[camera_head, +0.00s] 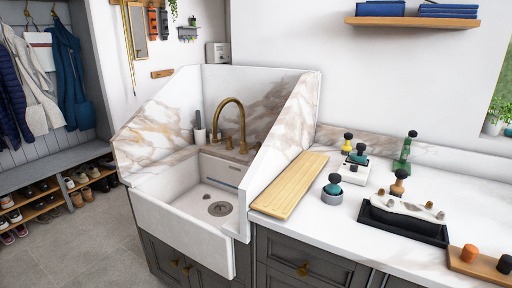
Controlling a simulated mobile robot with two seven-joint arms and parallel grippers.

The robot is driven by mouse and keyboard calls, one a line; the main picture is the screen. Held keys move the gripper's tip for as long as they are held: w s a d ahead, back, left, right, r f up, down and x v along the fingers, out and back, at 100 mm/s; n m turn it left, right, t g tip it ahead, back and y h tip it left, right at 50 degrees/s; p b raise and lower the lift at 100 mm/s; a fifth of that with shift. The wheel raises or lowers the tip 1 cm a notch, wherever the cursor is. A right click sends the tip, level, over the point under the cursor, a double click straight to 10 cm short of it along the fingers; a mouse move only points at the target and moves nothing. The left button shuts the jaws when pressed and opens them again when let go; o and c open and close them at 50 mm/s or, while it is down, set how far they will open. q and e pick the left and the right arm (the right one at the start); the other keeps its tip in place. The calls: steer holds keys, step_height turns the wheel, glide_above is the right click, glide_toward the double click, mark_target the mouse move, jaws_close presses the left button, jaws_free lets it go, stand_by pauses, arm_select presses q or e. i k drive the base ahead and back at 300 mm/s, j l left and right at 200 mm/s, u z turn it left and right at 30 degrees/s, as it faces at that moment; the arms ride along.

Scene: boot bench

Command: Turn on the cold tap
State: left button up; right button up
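A brass gooseneck tap (242,116) stands at the back of a white sink (170,219) with a marble splash surround. Its spout arches over the basin. Small brass parts show near its base, but they are too small to tell which is the cold handle or how it is set. No water stream shows from the spout. The drain (220,209) is visible in the basin floor. Neither of my grippers is in view.
A tall marble side panel (284,125) stands at the sink's right. Shoe racks and coats are at the left. The floor (82,245) before the sink is clear.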

mark_target(258, 144)
steer(key=i+j, duration=0.1)
steer(key=i+j+z, duration=0.3)
steer(key=j, duration=0.65)
steer(key=i+j+z, duration=0.1)
steer(key=j+z, duration=0.15)
steer(key=j, duration=0.75)
steer(key=j+z, duration=0.3)
steer(key=j, duration=0.7)
